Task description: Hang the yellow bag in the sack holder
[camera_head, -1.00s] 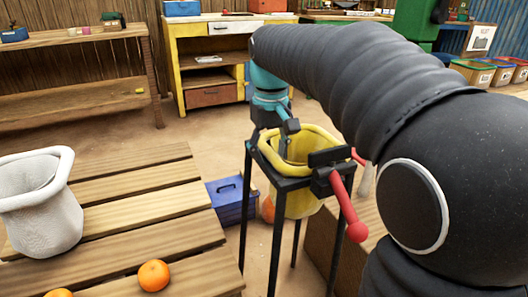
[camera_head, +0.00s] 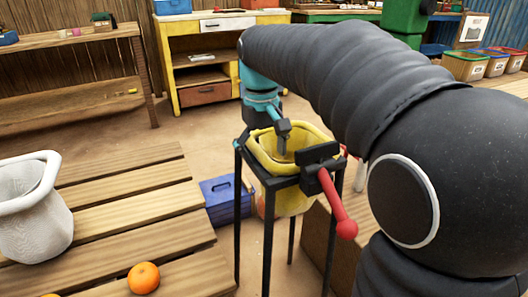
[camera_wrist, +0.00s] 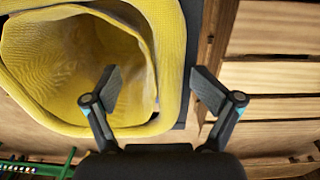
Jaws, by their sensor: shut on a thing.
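The yellow bag (camera_head: 295,200) sits upright inside the black frame of the sack holder (camera_head: 238,215), its open rim slightly above the frame. The holder has a black clamp (camera_head: 318,160) with a red handle (camera_head: 338,205) at the front right of the rim. My gripper (camera_head: 283,150) is at the bag's rim, shut on it. In the wrist view one finger of my gripper (camera_wrist: 160,90) is inside the yellow bag (camera_wrist: 80,60), the other outside. Their exact contact is hard to see. The bag's lower part is partly hidden by the holder's legs.
A slatted table (camera_head: 130,205) on the left bears a white sack (camera_head: 35,225) and oranges (camera_head: 143,278). A blue toolbox (camera_head: 225,200) stands on the floor behind the holder. A yellow workbench (camera_head: 177,60) stands at the back. Floor between them is clear.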

